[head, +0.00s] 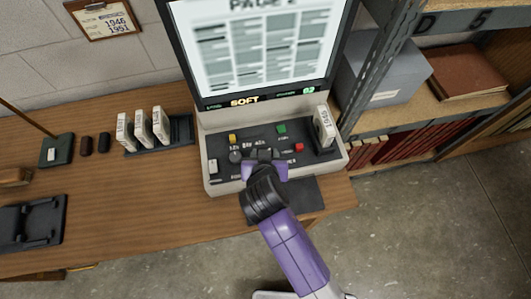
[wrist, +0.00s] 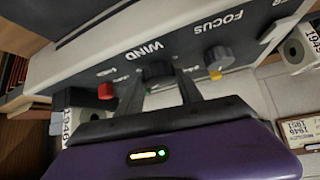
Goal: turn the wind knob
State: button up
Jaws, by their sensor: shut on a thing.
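In the head view my gripper (head: 264,157) is over the middle of the panel and mostly hides the knob. The screen (head: 262,45) shows a blurred page headed PAGE 2, with SOFT and 02 lit below it.
A grey focus knob (wrist: 218,57) and a yellow button (head: 232,139) are near the wind knob; red (head: 299,147) and green (head: 281,128) buttons lie to its right. A white film box (head: 324,127) stands at the panel's right end. Boxes (head: 142,128) stand in a rack on the left.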

jog(key=shift+m, duration=0.3)
jog(key=o, duration=1.4)
jog(key=shift+s, duration=0.1)
jog(key=b+v, duration=0.1)
jog(key=v, duration=0.6)
jog(key=shift+s+a+r, duration=0.1)
jog(key=shift+s+r, duration=0.15)
